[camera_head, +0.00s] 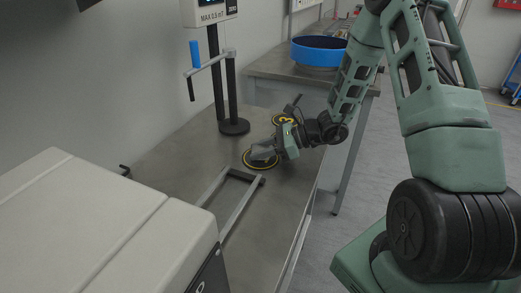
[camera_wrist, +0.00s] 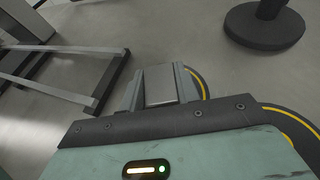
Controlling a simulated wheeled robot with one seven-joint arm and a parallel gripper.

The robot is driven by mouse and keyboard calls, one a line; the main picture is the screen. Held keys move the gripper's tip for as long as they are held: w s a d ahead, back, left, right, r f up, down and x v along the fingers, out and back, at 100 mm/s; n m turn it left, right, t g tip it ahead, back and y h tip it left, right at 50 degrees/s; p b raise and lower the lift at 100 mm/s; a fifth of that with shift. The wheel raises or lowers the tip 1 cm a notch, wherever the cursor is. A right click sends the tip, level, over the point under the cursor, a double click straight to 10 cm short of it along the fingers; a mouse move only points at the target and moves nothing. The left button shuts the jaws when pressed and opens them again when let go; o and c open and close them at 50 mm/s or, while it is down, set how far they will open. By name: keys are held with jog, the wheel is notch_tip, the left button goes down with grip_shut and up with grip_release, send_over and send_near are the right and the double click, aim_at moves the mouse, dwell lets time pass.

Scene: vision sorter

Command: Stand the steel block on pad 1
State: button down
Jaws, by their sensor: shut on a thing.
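The steel block (camera_wrist: 160,84) is a plain grey block held between the two fingers of my gripper (camera_wrist: 162,88) in the wrist view. In the head view my gripper (camera_head: 266,152) is low over the nearer round black pad with a yellow ring (camera_head: 262,166), and hides most of that pad's middle and its number. A second yellow-marked pad (camera_head: 284,119) lies just behind, partly hidden by my wrist; its number is hard to read. I cannot tell whether the block touches the pad. In the wrist view, a yellow ring edge (camera_wrist: 203,83) shows right of the fingers.
A black post on a round base (camera_head: 234,127) stands behind left, with a blue-handled lever (camera_head: 195,57). A metal rail frame (camera_head: 238,205) lies left of the gripper. A white machine (camera_head: 90,225) fills the front left. A blue round tray (camera_head: 318,52) sits on the far bench.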

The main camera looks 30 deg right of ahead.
jog(key=shift+f, duration=0.15)
jog(key=c, duration=1)
grip_release()
